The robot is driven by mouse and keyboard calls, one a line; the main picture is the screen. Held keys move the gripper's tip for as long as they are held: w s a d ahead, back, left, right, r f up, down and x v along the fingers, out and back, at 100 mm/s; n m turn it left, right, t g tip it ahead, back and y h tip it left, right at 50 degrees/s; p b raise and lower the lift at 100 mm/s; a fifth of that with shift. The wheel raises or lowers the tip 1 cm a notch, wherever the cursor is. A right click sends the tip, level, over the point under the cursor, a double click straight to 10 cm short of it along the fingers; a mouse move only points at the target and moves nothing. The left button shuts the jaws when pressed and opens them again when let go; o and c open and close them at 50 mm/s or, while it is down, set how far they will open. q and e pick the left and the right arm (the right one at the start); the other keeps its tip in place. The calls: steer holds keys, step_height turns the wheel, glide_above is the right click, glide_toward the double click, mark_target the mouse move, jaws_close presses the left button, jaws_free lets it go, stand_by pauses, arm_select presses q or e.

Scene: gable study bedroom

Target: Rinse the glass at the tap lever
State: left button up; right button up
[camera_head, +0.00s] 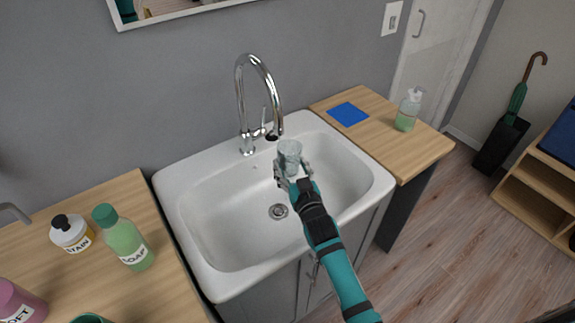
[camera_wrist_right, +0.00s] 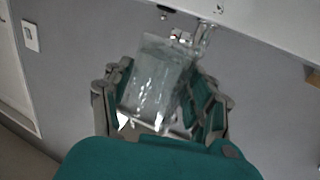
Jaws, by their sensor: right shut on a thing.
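The clear glass (camera_head: 289,157) is held by my right gripper (camera_head: 292,176) above the white sink basin (camera_head: 215,220), just below and slightly right of the tap spout's tip. In the right wrist view the glass (camera_wrist_right: 158,80) sits between the two fingers of the gripper (camera_wrist_right: 160,100), which is shut on it. The chrome tap (camera_head: 243,90) has a tall curved neck, and its lever (camera_head: 264,118) stands up beside the base. I cannot see any running water clearly. My left gripper is not in view.
A blue square cloth or mat (camera_head: 348,114) and a pump bottle (camera_head: 408,110) are on the right counter (camera_head: 385,140). The left counter (camera_head: 30,255) holds a stain bottle (camera_head: 72,233), a green soap bottle (camera_head: 124,240) and a pink bottle (camera_head: 20,303). The basin around the drain (camera_head: 278,211) is clear.

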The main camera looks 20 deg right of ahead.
steer(key=shift+s+a+r, duration=0.1)
steer(key=shift+s+a, duration=0.2)
steer(key=shift+s, duration=0.15)
steer(key=shift+w+d, duration=0.35)
steer(key=shift+w, duration=0.2)
steer(key=shift+s+p, duration=0.1)
steer(key=shift+p, duration=0.2)
steer(key=s+d+p, duration=0.3)
steer(key=s+d, duration=0.1)
steer(key=d, duration=0.2)
steer(key=shift+d, duration=0.4)
stand_by(1.3)
